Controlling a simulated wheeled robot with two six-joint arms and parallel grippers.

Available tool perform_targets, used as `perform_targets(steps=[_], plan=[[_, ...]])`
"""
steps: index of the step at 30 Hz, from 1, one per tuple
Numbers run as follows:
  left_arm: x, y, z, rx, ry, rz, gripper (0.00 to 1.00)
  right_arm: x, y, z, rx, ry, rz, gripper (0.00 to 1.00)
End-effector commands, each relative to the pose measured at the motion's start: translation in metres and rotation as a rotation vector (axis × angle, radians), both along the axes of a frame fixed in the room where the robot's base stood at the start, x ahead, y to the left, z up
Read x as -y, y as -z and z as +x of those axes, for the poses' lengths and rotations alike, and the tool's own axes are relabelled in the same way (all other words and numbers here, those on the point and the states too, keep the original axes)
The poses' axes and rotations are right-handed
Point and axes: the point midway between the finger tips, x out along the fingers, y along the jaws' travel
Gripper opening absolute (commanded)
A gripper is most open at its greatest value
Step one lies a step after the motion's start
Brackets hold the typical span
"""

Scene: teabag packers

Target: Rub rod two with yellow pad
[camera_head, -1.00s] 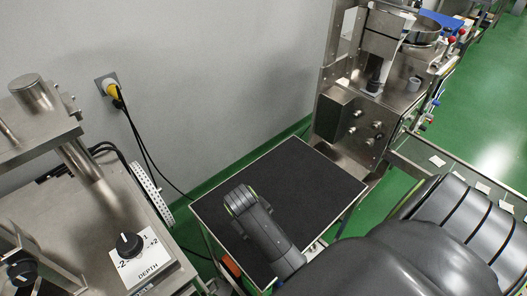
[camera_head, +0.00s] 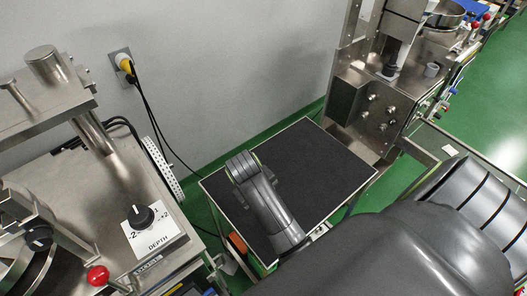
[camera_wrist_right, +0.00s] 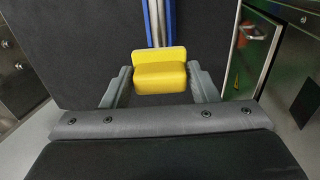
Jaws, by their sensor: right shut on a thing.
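The yellow pad (camera_wrist_right: 160,78) sits between the two fingers of my right gripper (camera_wrist_right: 160,86) in the right wrist view, and the gripper is shut on it. Thin upright metal rods (camera_wrist_right: 155,25) with blue strips on both sides show just beyond the pad's top edge. I cannot tell which is rod two or whether the pad touches it. In the head view my dark arm reaches over a black-topped table, with no gripper fingers visible. My left gripper is not in view.
The black-topped table (camera_head: 320,165) stands between a steel machine with a DEPTH dial (camera_head: 141,216) on the left and another steel machine (camera_head: 375,105) at back right. A yellow plug (camera_head: 124,62) with hanging cables is on the wall. A red knob (camera_head: 97,275) shows at lower left.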

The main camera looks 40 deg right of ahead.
Motion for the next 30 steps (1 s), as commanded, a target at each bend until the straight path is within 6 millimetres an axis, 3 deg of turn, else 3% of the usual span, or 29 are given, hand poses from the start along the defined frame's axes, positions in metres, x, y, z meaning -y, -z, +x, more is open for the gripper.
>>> perform_targets(steps=[4,17,30], plan=[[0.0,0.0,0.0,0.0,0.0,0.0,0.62,-0.003,-0.009,0.0,0.001,0.001,0.002,0.36],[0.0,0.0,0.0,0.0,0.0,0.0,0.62,-0.004,-0.014,0.0,0.002,0.0,0.001,0.36],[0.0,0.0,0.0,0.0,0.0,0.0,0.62,-0.011,-0.039,-0.001,0.003,0.0,-0.001,0.36]])
